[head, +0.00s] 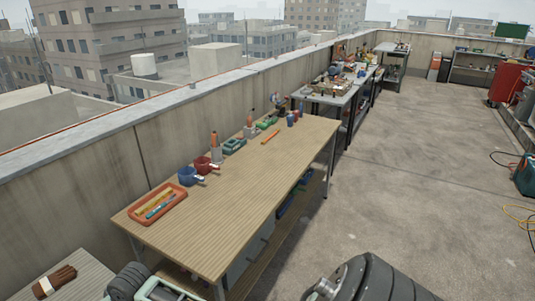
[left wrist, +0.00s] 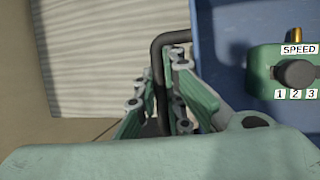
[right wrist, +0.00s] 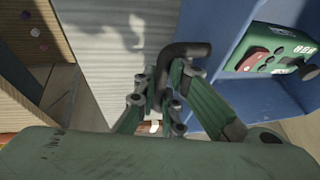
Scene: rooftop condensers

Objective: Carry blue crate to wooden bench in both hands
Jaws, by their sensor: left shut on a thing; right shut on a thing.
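The blue crate shows at the right of the left wrist view (left wrist: 225,60) and of the right wrist view (right wrist: 210,50). My left gripper (left wrist: 165,85) is shut on a dark bar handle at the crate's side. My right gripper (right wrist: 168,88) is shut on another such handle. A green box marked SPEED with a dark knob (left wrist: 295,73) is within the crate, and a green and red device (right wrist: 275,50) shows there too. The head view does not show the crate; it shows the wooden bench (head: 255,175) in front, with a clear middle.
An orange tray with pens (head: 157,204), a blue mug (head: 188,176), a red mug (head: 205,165) and several tools line the bench's left and far edges. A cluttered table (head: 330,98) stands beyond. A concrete parapet (head: 180,140) runs behind. Open floor (head: 420,170) lies to the right.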

